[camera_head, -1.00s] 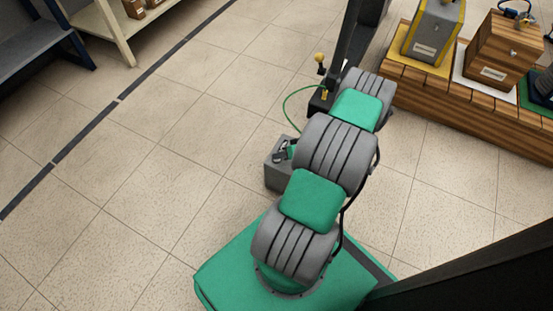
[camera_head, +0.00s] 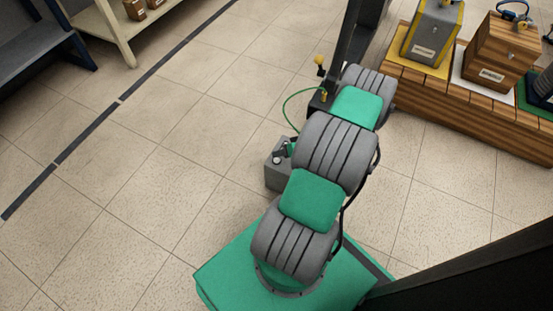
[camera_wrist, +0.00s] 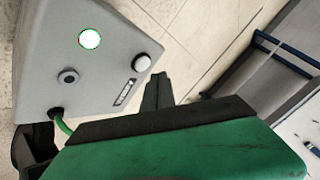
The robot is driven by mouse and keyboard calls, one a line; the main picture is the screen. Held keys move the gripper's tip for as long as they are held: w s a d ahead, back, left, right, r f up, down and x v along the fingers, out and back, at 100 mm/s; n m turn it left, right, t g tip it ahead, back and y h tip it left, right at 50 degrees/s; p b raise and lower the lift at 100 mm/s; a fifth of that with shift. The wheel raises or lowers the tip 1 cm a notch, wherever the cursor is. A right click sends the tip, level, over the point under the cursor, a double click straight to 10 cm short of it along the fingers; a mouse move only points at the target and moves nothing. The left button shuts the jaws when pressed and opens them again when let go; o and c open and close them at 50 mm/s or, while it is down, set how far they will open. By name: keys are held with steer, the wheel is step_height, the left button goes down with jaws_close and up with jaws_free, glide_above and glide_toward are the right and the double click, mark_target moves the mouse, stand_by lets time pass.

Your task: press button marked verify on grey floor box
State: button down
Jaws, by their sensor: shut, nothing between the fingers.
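The grey floor box (camera_head: 277,177) stands on the tiles beside my arm, partly hidden behind it. In the wrist view the box (camera_wrist: 40,60) fills the upper left. Its top face carries a round white lamp with a green rim (camera_wrist: 90,39), a dark round socket or knob (camera_wrist: 68,77), and a pale round button (camera_wrist: 141,62). A small label (camera_wrist: 125,91) lies beside the button, its text too small to read. My gripper (camera_wrist: 160,78) is shut and empty, its dark fingertips just right of and below the button in the picture. Contact with the box cannot be told.
A green cable (camera_wrist: 62,126) leaves the box and loops to a dark post base (camera_head: 320,100) with a yellow knob. A wooden platform (camera_head: 450,98) with several boxes stands at right. Shelving (camera_head: 105,25) stands at upper left. The floor left of the box is clear.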

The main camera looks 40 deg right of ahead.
step_height(320, 180, up, 4)
steer(key=p, duration=0.2)
steer(key=shift+r+p, duration=0.15)
steer(key=shift+p, duration=0.15)
stand_by(0.4)
step_height(320, 180, up, 13)
steer(key=n+g+p, duration=0.2)
steer(key=p, duration=0.5)
glide_above(279, 161)
steer(key=w+a, duration=0.3)
steer(key=w, duration=0.1)
steer(key=w+a+r+n+g+p, duration=0.15)
steer(key=a+r+p, duration=0.25)
steer(key=r, duration=0.6)
steer(key=w+a+r+g+p, duration=0.15)
steer(key=a+r+p, duration=0.3)
steer(key=r, duration=0.55)
steer(key=s+a+r+h+p, duration=0.1)
steer(key=s+a+r+p, duration=0.2)
steer(key=r, duration=0.8)
steer(key=s+a+r+h+p, duration=0.1)
steer(key=s+a+r+p, duration=0.3)
steer(key=a+r+p, duration=0.4)
steer(key=s+a+r+h+p, duration=0.1)
steer(key=s+a+r+p, duration=0.3)
steer(key=r, duration=1)
steer(key=shift+s+a+r+n+h+p, duration=0.25)
steer(key=shift+a+n+h+p, duration=0.15)
steer(key=shift+a+p, duration=0.4)
